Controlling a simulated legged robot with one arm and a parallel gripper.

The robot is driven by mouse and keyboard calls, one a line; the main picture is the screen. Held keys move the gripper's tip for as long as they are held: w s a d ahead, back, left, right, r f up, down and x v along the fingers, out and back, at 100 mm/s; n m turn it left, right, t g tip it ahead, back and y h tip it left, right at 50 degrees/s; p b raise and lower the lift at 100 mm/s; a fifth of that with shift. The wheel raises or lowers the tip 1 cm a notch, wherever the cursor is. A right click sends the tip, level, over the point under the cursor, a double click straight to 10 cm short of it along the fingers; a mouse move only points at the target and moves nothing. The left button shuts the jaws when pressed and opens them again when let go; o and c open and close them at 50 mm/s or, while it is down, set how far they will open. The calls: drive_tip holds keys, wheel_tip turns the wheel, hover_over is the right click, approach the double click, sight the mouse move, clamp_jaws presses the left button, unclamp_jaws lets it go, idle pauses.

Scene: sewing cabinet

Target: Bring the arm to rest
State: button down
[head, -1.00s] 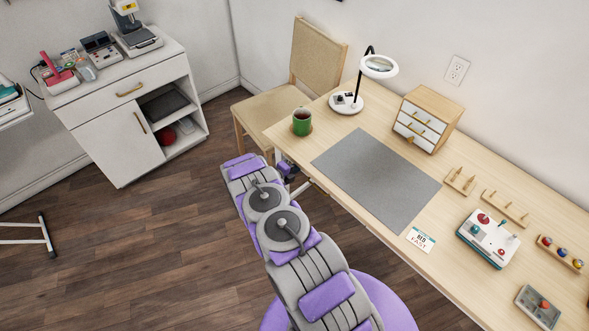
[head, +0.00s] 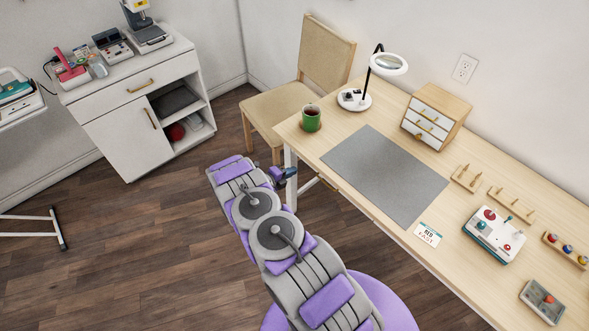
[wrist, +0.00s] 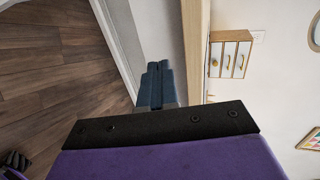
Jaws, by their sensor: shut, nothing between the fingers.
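My gripper (head: 288,173) is at the end of my purple and grey arm, off the near left edge of the wooden table (head: 300,134). In the wrist view my gripper (wrist: 156,84) shows as two dark blue fingers side by side, shut with nothing between them. The arm is folded out in front of my body, above the wood floor. The fingers are apart from the table in the wrist view, where the table edge (wrist: 194,50) runs just to their right.
A chair (head: 280,105) stands behind. A white cabinet (head: 130,130) is at left. The floor (head: 140,240) between is clear.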

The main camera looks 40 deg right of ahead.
drive_tip(key=v, duration=0.6)
drive_tip(key=w+a+r+n+t+y, duration=0.3)
drive_tip(key=w+r+n+t, duration=0.15)
drive_tip(key=w, duration=0.45)
drive_tip(key=w+a+r+n+t+y, duration=0.2)
drive_tip(key=w+a+r+n+y, duration=0.4)
drive_tip(key=a+r, duration=0.45)
drive_tip(key=s+a+r+n+y, duration=0.3)
drive_tip(key=a+r+n, duration=0.2)
drive_tip(key=a+r, duration=0.25)
drive_tip(key=s+a+r+n+y, duration=0.3)
drive_tip(key=a+r+n+y, duration=0.1)
drive_tip(key=a+r, duration=0.35)
drive_tip(key=s+a+r+n+g+y, duration=0.15)
drive_tip(key=s+r+n, duration=0.25)
drive_tip(key=s, duration=0.4)
drive_tip(key=s+a+r+n+g, duration=0.2)
drive_tip(key=s+r+n, duration=0.15)
drive_tip(key=s, duration=0.45)
drive_tip(key=s+d+r+n+g+h, duration=0.1)
drive_tip(key=s+d+n+g, duration=0.2)
drive_tip(key=s, duration=1.3)
drive_tip(key=s+d+r+n+g+h, duration=0.2)
drive_tip(key=s+d+n, duration=0.3)
drive_tip(key=s, duration=1.2)
drive_tip(key=shift+r+g, duration=0.2)
drive_tip(key=shift+g, duration=0.3)
